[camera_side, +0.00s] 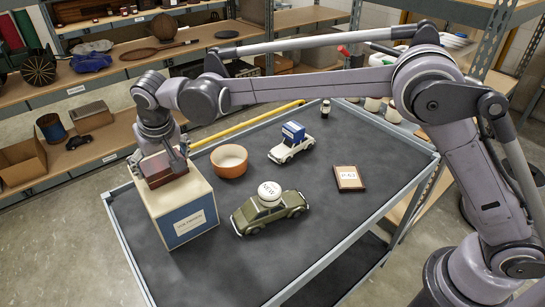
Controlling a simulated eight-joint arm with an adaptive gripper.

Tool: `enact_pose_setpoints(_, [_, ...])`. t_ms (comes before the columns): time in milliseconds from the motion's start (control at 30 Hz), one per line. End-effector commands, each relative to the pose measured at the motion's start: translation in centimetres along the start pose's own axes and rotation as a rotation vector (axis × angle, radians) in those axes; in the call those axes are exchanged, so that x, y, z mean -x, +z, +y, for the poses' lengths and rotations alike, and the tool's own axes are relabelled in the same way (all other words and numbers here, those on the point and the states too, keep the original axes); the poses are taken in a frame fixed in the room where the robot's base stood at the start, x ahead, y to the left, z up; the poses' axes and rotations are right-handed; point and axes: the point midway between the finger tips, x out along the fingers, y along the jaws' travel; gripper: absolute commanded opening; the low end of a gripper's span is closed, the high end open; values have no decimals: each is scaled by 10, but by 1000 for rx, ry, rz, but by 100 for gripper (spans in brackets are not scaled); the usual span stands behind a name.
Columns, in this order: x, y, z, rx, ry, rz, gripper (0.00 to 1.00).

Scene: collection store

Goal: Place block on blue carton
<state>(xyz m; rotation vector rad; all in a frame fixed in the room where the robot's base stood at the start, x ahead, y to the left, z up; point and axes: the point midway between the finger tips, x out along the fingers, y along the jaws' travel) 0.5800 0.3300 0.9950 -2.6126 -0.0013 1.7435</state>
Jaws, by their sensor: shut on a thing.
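A reddish-brown block (165,169) is between the fingers of my gripper (165,165) at the left of the side view. My gripper is shut on it. The block is at the top of the blue carton (185,221), a box with a cream top and a blue front panel with a white label. The block looks level and very close to the carton's top; I cannot tell whether it touches. The fingers hide part of the block.
On the dark cart top (330,225) stand an orange bowl (229,161), a green toy car (268,212) with a white round tin, a white toy car (291,150) with a blue box, and a brown plaque (349,178). A yellow rod (250,124) lies along the back edge. Shelves stand behind.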

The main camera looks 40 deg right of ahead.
Motion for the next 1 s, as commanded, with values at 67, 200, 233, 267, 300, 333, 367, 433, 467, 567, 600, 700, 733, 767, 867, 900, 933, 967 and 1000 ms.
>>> enact_pose_setpoints(67, [-3, 1, 0, 0, 0, 0, 54])
enact_pose_setpoints(200, [-3, 1, 0, 0, 0, 0, 54])
enact_pose_setpoints(233, [-3, 1, 0, 0, 0, 0, 54])
enact_pose_setpoints(267, [-3, 1, 0, 0, 0, 0, 54])
enact_pose_setpoints(300, [-3, 1, 0, 0, 0, 0, 54])
enact_pose_setpoints(333, [-4, 1, 0, 0, 0, 0, 54])
enact_pose_setpoints(367, [-4, 2, 0, 0, 0, 0, 54])
enact_pose_setpoints(433, [-5, 2, 0, 0, 0, 0, 96])
enact_pose_setpoints(467, [-5, 2, 0, 0, 0, 0, 100])
enact_pose_setpoints(567, [-5, 2, 0, 0, 0, 0, 100])
enact_pose_setpoints(600, [-5, 2, 0, 0, 0, 0, 100])
enact_pose_setpoints(700, [-5, 2, 0, 0, 0, 0, 100])
enact_pose_setpoints(733, [-5, 2, 0, 0, 0, 0, 100])
enact_pose_setpoints(767, [-5, 2, 0, 0, 0, 0, 100])
enact_pose_setpoints(867, [-3, 1, 0, 0, 0, 0, 100])
enact_pose_setpoints(900, [-1, 1, 0, 0, 0, 0, 100])
enact_pose_setpoints(933, [2, 1, 0, 1, 0, 0, 100])
enact_pose_setpoints(967, [5, 1, 0, 1, 0, 0, 100])
enact_pose_setpoints(1000, [10, 1, 0, 1, 0, 0, 100])
